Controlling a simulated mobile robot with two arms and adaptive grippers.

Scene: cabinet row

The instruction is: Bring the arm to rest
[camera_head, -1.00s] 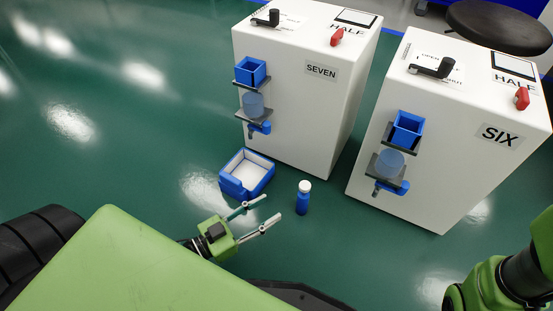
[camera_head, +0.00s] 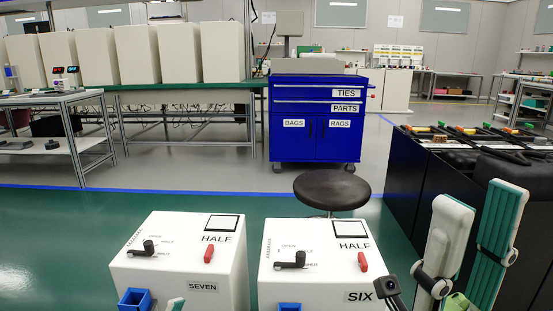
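My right gripper (camera_head: 481,207) stands at the right side of the view, with its two pale and teal fingers pointing up and spread apart. Nothing shows between them. It is to the right of the white cabinet labelled SIX (camera_head: 318,252). Of my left gripper (camera_head: 172,304), only a small pale and teal finger piece shows at the bottom edge, in front of the white cabinet labelled SEVEN (camera_head: 190,252). The rest of it is out of view, so its opening cannot be seen.
A dark round stool (camera_head: 332,189) stands behind the SIX cabinet. A blue drawer cabinet (camera_head: 318,130) is farther back. Black bins (camera_head: 430,175) stand behind my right gripper. Blue cups show on the cabinet fronts. Green floor at the left is clear.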

